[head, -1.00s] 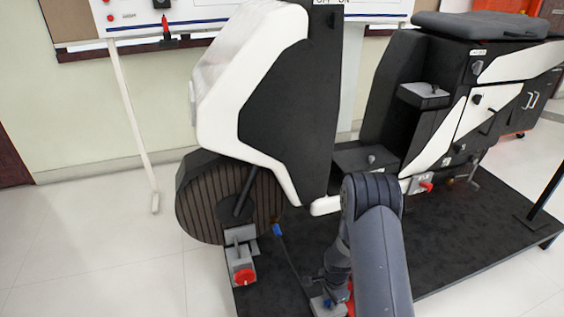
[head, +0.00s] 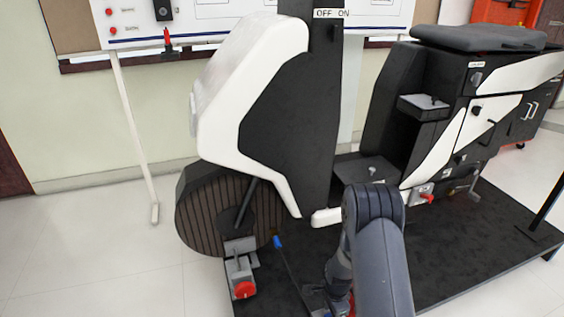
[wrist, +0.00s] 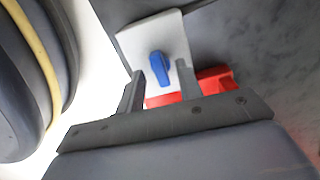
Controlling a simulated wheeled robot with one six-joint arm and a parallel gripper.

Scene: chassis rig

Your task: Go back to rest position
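My gripper (wrist: 160,72) is open in the wrist view, its two fingers apart and nothing clamped between them. Just past the fingertips is a blue knob (wrist: 158,64) on a pale grey plate (wrist: 135,40). A red part (wrist: 216,79) shows behind the right finger. I cannot tell whether the fingers touch the plate. In the head view my arm reaches down at the bottom centre, and the gripper is largely hidden by the arm and cut by the bottom edge.
A black and white scooter-like rig (head: 295,110) with a brown ribbed wheel (head: 210,215) stands on a dark platform (head: 455,245). A red-knobbed fitting (head: 243,289) sits beside the wheel. A blue-tipped lever (head: 279,244) rises near the arm. A whiteboard stand (head: 130,130) is behind. Floor at left is clear.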

